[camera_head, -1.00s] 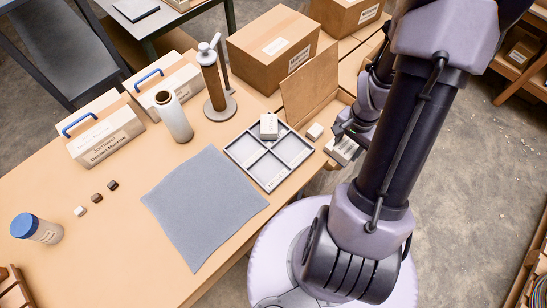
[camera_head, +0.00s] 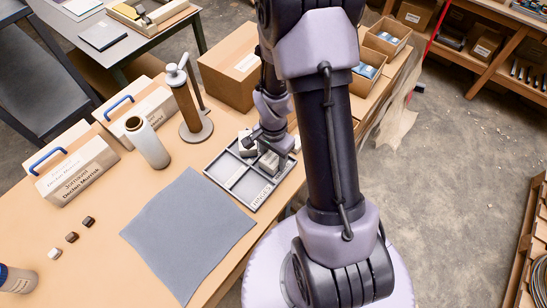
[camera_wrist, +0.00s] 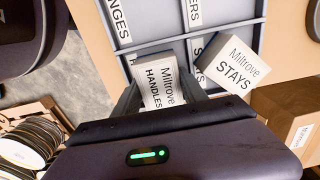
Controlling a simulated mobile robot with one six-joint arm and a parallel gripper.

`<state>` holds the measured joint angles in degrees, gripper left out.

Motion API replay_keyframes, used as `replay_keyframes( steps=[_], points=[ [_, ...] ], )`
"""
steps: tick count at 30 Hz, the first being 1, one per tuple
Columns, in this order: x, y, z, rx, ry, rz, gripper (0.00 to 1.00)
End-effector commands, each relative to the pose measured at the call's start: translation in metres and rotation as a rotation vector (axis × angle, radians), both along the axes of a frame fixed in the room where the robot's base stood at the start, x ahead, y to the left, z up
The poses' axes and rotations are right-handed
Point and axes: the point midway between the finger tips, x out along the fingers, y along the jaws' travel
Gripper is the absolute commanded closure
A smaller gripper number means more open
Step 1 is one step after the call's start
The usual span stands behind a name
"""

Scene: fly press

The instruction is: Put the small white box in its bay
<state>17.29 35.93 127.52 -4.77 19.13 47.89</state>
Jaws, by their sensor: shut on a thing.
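My gripper (camera_head: 268,150) is shut on a small white box (camera_wrist: 162,88), which reads "Miltrove HANDLES" in the wrist view. The head view shows the held box (camera_head: 268,163) at the right part of the grey divided tray (camera_head: 243,188). In the wrist view the box overlaps a bay of the tray (camera_wrist: 152,22); I cannot tell whether it touches the floor. That bay's label is mostly hidden. A second white box (camera_wrist: 229,65), reading "Miltrove STAYS", sits askew at the neighbouring bay. Other bay labels partly read "NGES" and "ERS".
A grey mat (camera_head: 188,232) lies left of the tray. A brown press (camera_head: 190,105), a white bottle (camera_head: 147,142) and blue-handled cases (camera_head: 76,172) stand behind. A large carton (camera_head: 230,70) is close behind the tray. Small blocks (camera_head: 72,237) lie at left.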

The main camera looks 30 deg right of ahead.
Motion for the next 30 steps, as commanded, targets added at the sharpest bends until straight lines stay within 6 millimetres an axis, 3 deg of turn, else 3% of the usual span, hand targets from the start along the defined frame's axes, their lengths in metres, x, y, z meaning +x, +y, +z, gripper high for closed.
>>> replay_keyframes(
  steps=[6, 7, 8, 16, 19, 27, 30],
  points=[
    [0.000, 0.000, -0.004, 0.000, 0.000, 0.000, 1.00],
    [0.000, 0.000, -0.003, 0.000, 0.000, 0.000, 0.44],
    [0.000, 0.000, -0.003, 0.000, 0.000, 0.000, 0.41],
    [0.000, 0.000, -0.002, 0.000, 0.000, 0.000, 0.41],
    [0.001, -0.001, 0.010, -0.001, -0.003, 0.000, 0.41],
    [0.001, -0.001, 0.087, -0.001, -0.005, 0.000, 0.41],
    [0.001, -0.001, 0.107, -0.001, -0.004, 0.000, 0.41]
  ],
)
